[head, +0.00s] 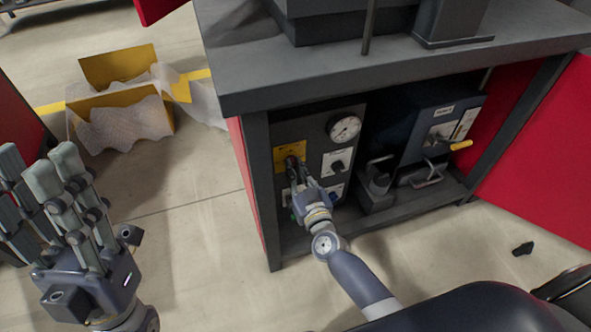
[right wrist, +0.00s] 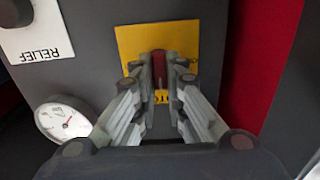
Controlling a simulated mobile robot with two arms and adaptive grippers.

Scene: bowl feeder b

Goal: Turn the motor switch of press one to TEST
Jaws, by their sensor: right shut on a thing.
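The motor switch is a dark red knob on a yellow plate (head: 280,165) on the grey panel inside the open press cabinet. The knob (right wrist: 159,64) shows between my right fingers in the right wrist view; in the head view the fingers mostly cover it. My right gripper (head: 293,165) is shut on the knob. The yellow plate (right wrist: 205,45) has dark marks by the knob, too small to read, so I cannot tell the switch's position. My left gripper (head: 32,165) is open and empty, raised over the floor at the left.
A pressure gauge (head: 344,127) and a black knob on a white plate (head: 337,166) are beside the yellow plate. A blue-grey unit (head: 425,125) with a yellow-tipped lever stands right of the panel. Red doors (head: 545,150) are open. A yellow crate (head: 120,72) with wrap lies back left.

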